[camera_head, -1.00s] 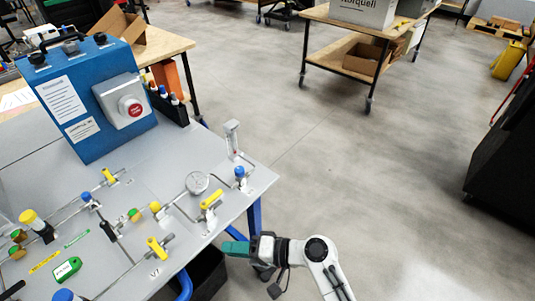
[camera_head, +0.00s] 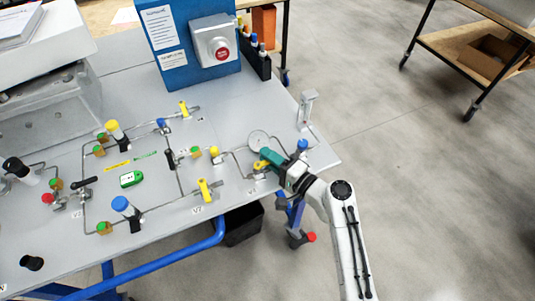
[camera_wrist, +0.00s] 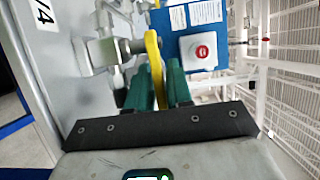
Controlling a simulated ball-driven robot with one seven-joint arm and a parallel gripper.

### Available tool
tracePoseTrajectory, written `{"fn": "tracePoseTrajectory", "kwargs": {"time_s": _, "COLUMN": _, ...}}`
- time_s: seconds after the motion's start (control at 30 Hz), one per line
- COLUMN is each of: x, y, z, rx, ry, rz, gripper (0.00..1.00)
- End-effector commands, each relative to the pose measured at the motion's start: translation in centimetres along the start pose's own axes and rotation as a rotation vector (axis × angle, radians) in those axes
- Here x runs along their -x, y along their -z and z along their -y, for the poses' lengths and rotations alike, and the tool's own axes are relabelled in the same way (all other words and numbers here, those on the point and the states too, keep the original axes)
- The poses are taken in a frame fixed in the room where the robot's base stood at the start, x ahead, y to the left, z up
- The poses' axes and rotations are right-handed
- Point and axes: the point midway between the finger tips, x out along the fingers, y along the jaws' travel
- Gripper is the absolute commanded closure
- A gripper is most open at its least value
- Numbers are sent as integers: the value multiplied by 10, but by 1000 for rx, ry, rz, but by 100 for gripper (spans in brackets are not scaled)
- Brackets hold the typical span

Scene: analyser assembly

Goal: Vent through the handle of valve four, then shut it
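The yellow lever handle of valve four (camera_head: 261,165) is on the pipe near the right edge of the grey panel, beside the round gauge. My gripper (camera_head: 270,157) with its green fingers is at this handle and partly covers it. In the wrist view the yellow handle (camera_wrist: 153,48) stands between the two green fingers of my gripper (camera_wrist: 158,82), with little or no gap beside it. The fingers look shut on it. A label ending in 4 (camera_wrist: 44,14) is on the panel there. The handle's far end and the exact contact are partly hidden.
The round gauge (camera_head: 259,139) and a blue-capped valve (camera_head: 302,146) are close to my gripper. Another yellow lever (camera_head: 205,190) is to the left. A clear flow tube (camera_head: 306,107) stands at the back right. Open floor (camera_head: 420,200) is to the right.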

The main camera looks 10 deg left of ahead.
Motion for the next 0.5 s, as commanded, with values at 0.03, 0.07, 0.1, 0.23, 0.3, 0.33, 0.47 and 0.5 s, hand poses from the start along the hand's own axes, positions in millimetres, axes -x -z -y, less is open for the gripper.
{"fn": "tracePoseTrajectory", "kwargs": {"time_s": 0.03, "x": -4, "y": 0, "z": 0, "rx": 0, "ry": -1, "rz": 0, "gripper": 80}}
{"fn": "tracePoseTrajectory", "kwargs": {"time_s": 0.07, "x": -6, "y": 0, "z": 0, "rx": 0, "ry": 0, "rz": -1, "gripper": 80}}
{"fn": "tracePoseTrajectory", "kwargs": {"time_s": 0.1, "x": -7, "y": 0, "z": 0, "rx": 0, "ry": 0, "rz": -1, "gripper": 80}}
{"fn": "tracePoseTrajectory", "kwargs": {"time_s": 0.23, "x": -9, "y": 0, "z": 0, "rx": 0, "ry": 0, "rz": -1, "gripper": 80}}
{"fn": "tracePoseTrajectory", "kwargs": {"time_s": 0.3, "x": -9, "y": 0, "z": 0, "rx": 0, "ry": 0, "rz": -1, "gripper": 80}}
{"fn": "tracePoseTrajectory", "kwargs": {"time_s": 0.33, "x": -9, "y": 0, "z": 0, "rx": 0, "ry": 0, "rz": 0, "gripper": 80}}
{"fn": "tracePoseTrajectory", "kwargs": {"time_s": 0.47, "x": -9, "y": 0, "z": 0, "rx": 0, "ry": 0, "rz": 0, "gripper": 85}}
{"fn": "tracePoseTrajectory", "kwargs": {"time_s": 0.5, "x": -9, "y": 0, "z": 0, "rx": 0, "ry": 0, "rz": 0, "gripper": 88}}
